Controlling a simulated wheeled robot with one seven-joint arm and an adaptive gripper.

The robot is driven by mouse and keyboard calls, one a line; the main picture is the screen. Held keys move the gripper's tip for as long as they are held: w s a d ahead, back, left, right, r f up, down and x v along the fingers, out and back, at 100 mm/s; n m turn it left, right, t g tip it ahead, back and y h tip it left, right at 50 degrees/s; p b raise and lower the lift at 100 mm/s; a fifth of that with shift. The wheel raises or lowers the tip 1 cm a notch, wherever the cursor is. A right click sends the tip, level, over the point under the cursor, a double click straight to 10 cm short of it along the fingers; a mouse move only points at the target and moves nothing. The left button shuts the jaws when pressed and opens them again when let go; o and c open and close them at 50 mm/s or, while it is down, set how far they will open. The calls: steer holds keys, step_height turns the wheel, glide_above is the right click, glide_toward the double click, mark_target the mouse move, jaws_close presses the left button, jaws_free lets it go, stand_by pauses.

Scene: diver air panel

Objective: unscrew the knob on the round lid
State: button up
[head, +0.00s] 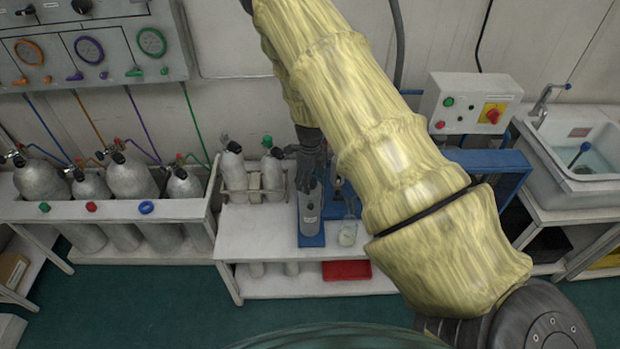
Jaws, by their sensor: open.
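My dark gripper (304,178) points down at the top of a grey cylinder (309,212), which stands upright on a blue base (311,239) on the white bench. The gripper is open, its fingers at or just above the cylinder's top. I cannot tell whether they touch it. The round lid and its knob are not clearly visible; the gripper covers the cylinder's top.
A glass flask (348,232) stands close right of the cylinder. Two small bottles (234,172) (272,175) stand in a holder to the left. A control box (468,103) and a sink (580,140) are at right. The bench's front left (250,245) is clear.

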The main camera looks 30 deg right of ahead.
steer(key=c, duration=1)
